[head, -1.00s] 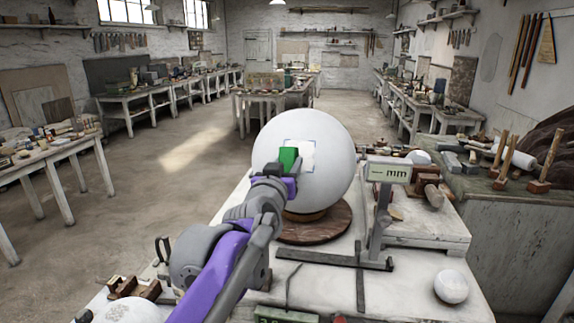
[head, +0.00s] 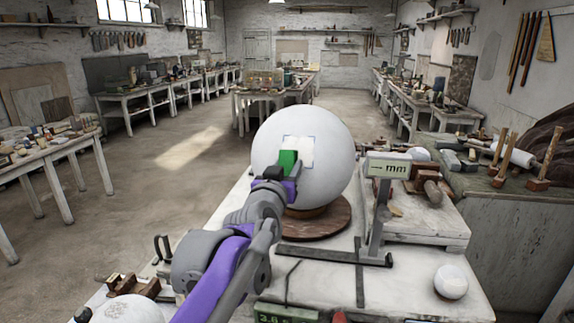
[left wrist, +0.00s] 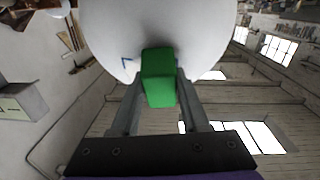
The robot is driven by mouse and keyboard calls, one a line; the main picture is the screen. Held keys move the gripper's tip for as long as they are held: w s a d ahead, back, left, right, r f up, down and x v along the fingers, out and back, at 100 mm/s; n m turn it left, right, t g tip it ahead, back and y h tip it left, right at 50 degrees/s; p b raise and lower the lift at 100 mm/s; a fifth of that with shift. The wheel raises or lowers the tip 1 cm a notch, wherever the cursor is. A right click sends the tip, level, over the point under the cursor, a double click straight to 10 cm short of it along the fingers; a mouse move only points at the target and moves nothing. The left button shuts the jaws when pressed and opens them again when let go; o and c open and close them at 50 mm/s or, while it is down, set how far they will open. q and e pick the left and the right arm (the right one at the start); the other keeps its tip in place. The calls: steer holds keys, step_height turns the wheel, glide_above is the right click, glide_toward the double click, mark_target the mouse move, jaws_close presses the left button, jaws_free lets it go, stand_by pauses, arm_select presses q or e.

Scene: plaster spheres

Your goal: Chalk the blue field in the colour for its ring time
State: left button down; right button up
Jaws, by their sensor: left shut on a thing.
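A large white plaster sphere (head: 325,165) sits on a round brown stand (head: 318,222) on the white table. A small rectangular field with thin blue edges (head: 304,146) is on its near face, pale inside and partly hidden by the green chalk. My left gripper (head: 283,174) is shut on a green chalk block (head: 288,161), in front of the field's lower left. In the left wrist view the green chalk (left wrist: 158,77) stands between the fingers, its far end against the sphere's outline (left wrist: 165,25); I cannot tell if they touch. A blue corner mark (left wrist: 125,62) shows left of it.
A gauge with an "mm" display (head: 388,168) stands just right of the sphere. A small white ball (head: 451,282) lies at the front right. A green-digit display (head: 287,314) is at the front edge, its reading unclear. Wooden tools (head: 540,172) stand on the right bench.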

mark_target(286, 153)
arm_select(q)
steer(key=shift+f, duration=0.15)
arm_select(e)
steer(key=shift+s+a+f, duration=0.1)
steer(key=shift+s+f, duration=0.1)
arm_select(q)
steer(key=shift+w, duration=0.15)
arm_select(e)
steer(key=shift+f, duration=0.1)
